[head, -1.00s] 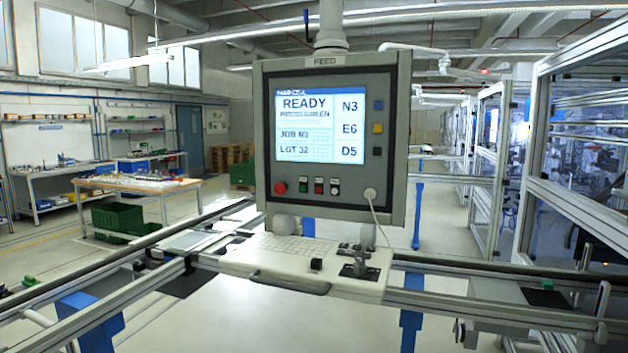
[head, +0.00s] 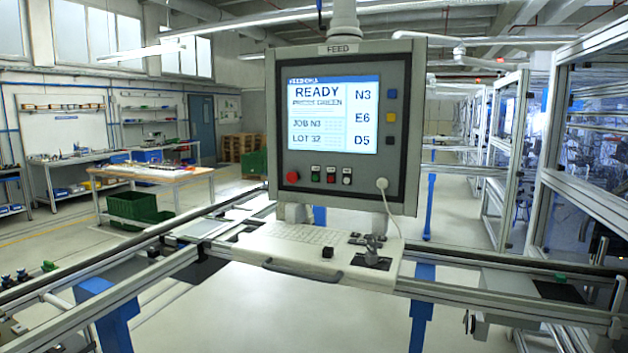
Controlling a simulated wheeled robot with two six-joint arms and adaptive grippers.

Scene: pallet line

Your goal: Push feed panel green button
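The feed panel (head: 398,195) is a grey box with a "FEED" label, hanging from a post in the middle of the head view. Its lit screen (head: 333,115) reads "READY" and "PRESS GREEN", with N3, E6 and D5 at the right. Below the screen is a row of small controls: a large red button (head: 292,177) at the left, then a green button (head: 315,173), a red one (head: 331,175) and a whitish one (head: 347,176). Neither of my grippers is in view, and nothing covers the buttons.
A pale keyboard shelf (head: 290,256) with a joystick-like control (head: 374,247) juts out below the panel. Aluminium rails (head: 140,280) run across the front on both sides. Framed glass enclosures (head: 590,170) stand at the right. A workbench (head: 160,177) and green crates (head: 135,207) are at the left.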

